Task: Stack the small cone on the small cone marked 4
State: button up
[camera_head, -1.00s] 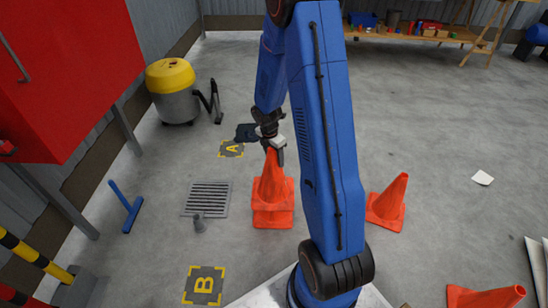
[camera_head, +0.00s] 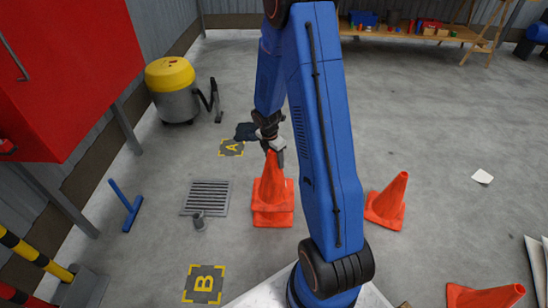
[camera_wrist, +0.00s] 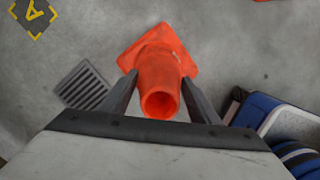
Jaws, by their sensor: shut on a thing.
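An orange cone (camera_head: 271,182) is between the fingers of my gripper (camera_head: 273,150), which is shut on its top. Its base shows just above the base of another orange cone (camera_head: 272,220), which is mostly hidden under it. The two look nested or nearly so; I cannot tell whether they are fully seated. In the wrist view, the held cone (camera_wrist: 160,72) has its open tip between the fingertips (camera_wrist: 160,100), and the lower cone is not distinguishable. No number is readable on any cone.
A floor grate (camera_head: 206,197), a small grey cylinder (camera_head: 199,221) and a yellow-topped vacuum (camera_head: 173,90) are on the left.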

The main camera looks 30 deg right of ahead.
aim_at(269, 153)
jog(key=shift+f, duration=5.9)
jog(key=o, duration=1.6)
jog(key=shift+o, duration=0.2)
jog(key=shift+r, duration=0.15)
jog(key=r, duration=0.5)
jog(key=a+r, duration=0.1)
jog(key=r, duration=0.5)
jog(key=a+r, duration=0.1)
jog(key=r, duration=0.5)
jog(key=shift+s+a, duration=0.2)
jog(key=shift+a, duration=0.05)
